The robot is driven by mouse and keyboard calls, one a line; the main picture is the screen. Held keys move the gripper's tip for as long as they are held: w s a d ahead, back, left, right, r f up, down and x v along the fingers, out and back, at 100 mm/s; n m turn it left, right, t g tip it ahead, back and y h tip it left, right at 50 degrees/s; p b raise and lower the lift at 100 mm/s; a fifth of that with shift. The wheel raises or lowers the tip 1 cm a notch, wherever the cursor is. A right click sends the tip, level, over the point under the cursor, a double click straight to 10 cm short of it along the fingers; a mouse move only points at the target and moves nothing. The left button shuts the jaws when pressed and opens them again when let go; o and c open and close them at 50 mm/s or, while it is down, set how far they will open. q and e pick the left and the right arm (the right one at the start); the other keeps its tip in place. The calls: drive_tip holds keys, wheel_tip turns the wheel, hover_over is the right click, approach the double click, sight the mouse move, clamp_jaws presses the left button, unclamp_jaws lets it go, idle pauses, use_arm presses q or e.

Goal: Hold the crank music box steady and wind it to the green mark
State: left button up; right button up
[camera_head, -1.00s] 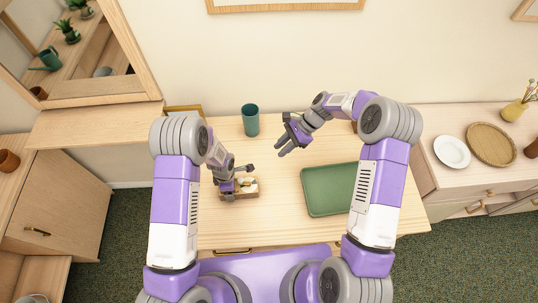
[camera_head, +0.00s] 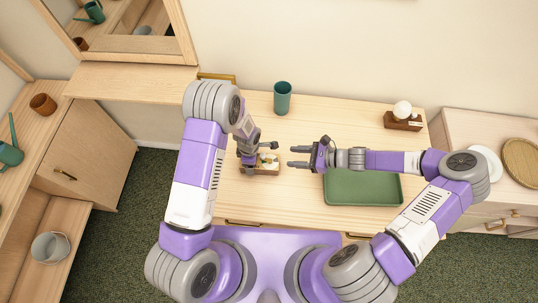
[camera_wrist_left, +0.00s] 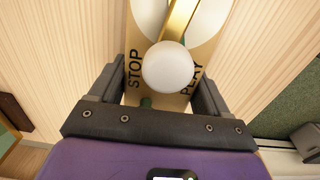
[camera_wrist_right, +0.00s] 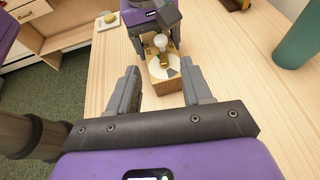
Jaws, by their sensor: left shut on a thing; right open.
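The crank music box (camera_head: 268,171) is a small wooden box on the table, left of middle. In the left wrist view its top (camera_wrist_left: 131,88) reads STOP and PLAY; a brass crank arm (camera_wrist_left: 178,22) ends in a white round knob (camera_wrist_left: 167,67). A green patch shows beside the knob, partly hidden. My left gripper (camera_head: 249,164) is shut on the box, one finger along each side. My right gripper (camera_head: 294,157) is open and empty, right of the box and pointing at it. The right wrist view shows the box (camera_wrist_right: 167,86) beyond its fingertips, apart from them.
A green tray (camera_head: 362,200) lies under and in front of my right forearm. A teal cup (camera_head: 282,98) stands behind the box. A wooden block with a white ball (camera_head: 403,122) stands at the back right. The table's front middle is clear.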

sight(264, 157)
drive_tip(key=x, duration=1)
drive_tip(key=shift+a+f, duration=0.2)
drive_tip(key=shift+a, duration=0.1)
clamp_jaws()
use_arm(q)
drive_tip(key=shift+w, duration=0.1)
use_arm(e)
drive_tip(key=shift+n+g, duration=1.3)
drive_tip(key=shift+g, duration=0.1)
drive_tip(key=shift+s+g, duration=0.1)
drive_tip(key=shift+g, duration=0.2)
unclamp_jaws()
